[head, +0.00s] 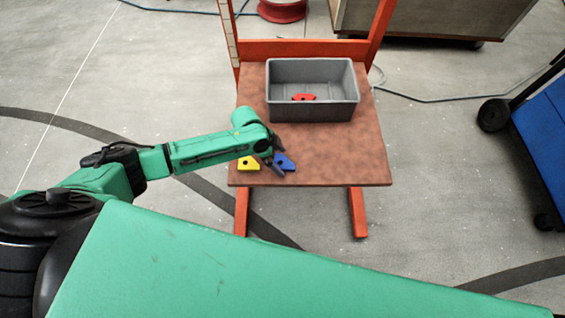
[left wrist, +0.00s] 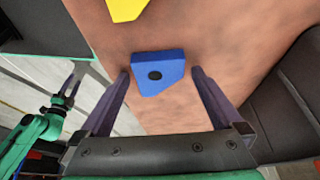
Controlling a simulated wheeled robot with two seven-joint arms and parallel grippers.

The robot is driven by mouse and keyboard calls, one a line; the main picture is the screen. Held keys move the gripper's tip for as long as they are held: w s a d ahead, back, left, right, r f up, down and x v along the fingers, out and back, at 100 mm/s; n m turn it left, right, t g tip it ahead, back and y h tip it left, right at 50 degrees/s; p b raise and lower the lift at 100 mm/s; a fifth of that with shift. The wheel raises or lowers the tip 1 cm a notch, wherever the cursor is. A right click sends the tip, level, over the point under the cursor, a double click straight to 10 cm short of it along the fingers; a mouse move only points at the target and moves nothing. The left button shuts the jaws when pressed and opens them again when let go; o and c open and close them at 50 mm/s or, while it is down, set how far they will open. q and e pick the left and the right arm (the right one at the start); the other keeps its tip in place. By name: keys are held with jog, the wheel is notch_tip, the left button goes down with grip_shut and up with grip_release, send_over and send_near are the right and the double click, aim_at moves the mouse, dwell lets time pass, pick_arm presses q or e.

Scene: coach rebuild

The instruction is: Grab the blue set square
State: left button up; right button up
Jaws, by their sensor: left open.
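The blue set square (head: 286,162) lies on the brown table near its front edge, partly hidden by my left gripper in the head view. In the left wrist view it is a blue block (left wrist: 158,73) with a slanted side and a dark round hole. My left gripper (head: 276,168) is over it, open and empty. In the left wrist view the two fingertips (left wrist: 160,72) stand apart on either side of the blue set square, with a gap showing on each side. My right gripper is not clearly seen in the head view.
A yellow piece (head: 249,163) lies just left of the blue one, also in the left wrist view (left wrist: 126,8). A grey bin (head: 312,112) with a red piece (head: 303,97) inside stands at the table's back. The table's (head: 350,160) right front is clear.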

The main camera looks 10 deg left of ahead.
pick_arm(q)
jog(key=c, duration=1.4)
jog(key=shift+r, duration=0.15)
